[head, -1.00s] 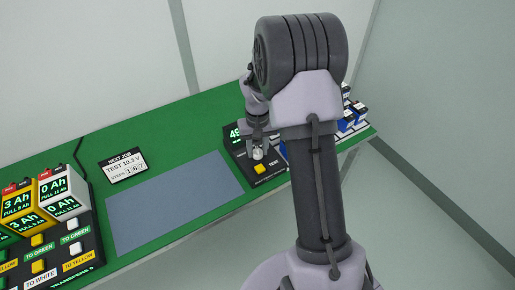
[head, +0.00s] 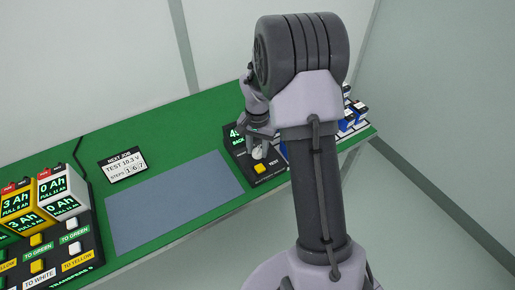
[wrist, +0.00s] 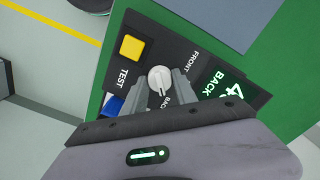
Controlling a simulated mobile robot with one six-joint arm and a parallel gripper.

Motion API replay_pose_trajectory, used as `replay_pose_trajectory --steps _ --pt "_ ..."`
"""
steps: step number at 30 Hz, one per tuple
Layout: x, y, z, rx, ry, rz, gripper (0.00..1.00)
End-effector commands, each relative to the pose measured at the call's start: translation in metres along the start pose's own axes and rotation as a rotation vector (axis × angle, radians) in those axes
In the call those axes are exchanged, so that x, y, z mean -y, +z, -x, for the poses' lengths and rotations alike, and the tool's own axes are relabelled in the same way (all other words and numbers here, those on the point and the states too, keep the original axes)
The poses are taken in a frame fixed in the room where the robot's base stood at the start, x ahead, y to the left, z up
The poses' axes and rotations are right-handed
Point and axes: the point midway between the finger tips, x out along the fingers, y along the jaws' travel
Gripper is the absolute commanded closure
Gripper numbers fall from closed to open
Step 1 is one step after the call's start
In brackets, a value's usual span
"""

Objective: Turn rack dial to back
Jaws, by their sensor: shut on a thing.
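The rack dial (wrist: 159,78) is a small round white knob on a dark panel (wrist: 140,20), between the labels FRONT and BACK. Its dark pointer mark faces the BACK label, which my gripper partly covers. My gripper (wrist: 161,84) is shut on the dial, one finger on each side. In the head view the dial (head: 257,154) shows just below my gripper (head: 258,149). The green display (wrist: 222,88) beside it reads BACK, with a number starting with 4 that is partly cut off.
A yellow TEST button (wrist: 131,47) sits close to the dial on the same panel. Blue-and-white batteries (head: 352,118) stand behind my arm at the right. A grey-blue mat (head: 175,200) and a NEXT JOB card (head: 122,164) lie on the green bench to the left.

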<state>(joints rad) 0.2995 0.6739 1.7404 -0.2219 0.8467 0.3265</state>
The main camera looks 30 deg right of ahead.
Motion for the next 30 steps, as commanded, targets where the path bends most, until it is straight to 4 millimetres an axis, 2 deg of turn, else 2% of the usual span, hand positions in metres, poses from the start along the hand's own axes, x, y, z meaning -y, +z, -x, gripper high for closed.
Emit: replay_pose_trajectory --steps 12,13,14,24,26,30 --pt "0.000 -0.001 0.001 -0.002 -0.001 -0.007 1.00" --pt "0.000 -0.001 0.001 -0.002 -0.001 -0.007 0.64" --pt "0.000 -0.001 0.001 -0.002 -0.001 -0.007 0.58" --pt "0.000 0.000 0.004 -0.001 -0.001 -0.006 0.57" --pt "0.000 0.000 0.014 -0.001 -0.001 -0.007 0.57" --pt "0.001 -0.001 0.058 -0.003 -0.003 -0.007 0.57"
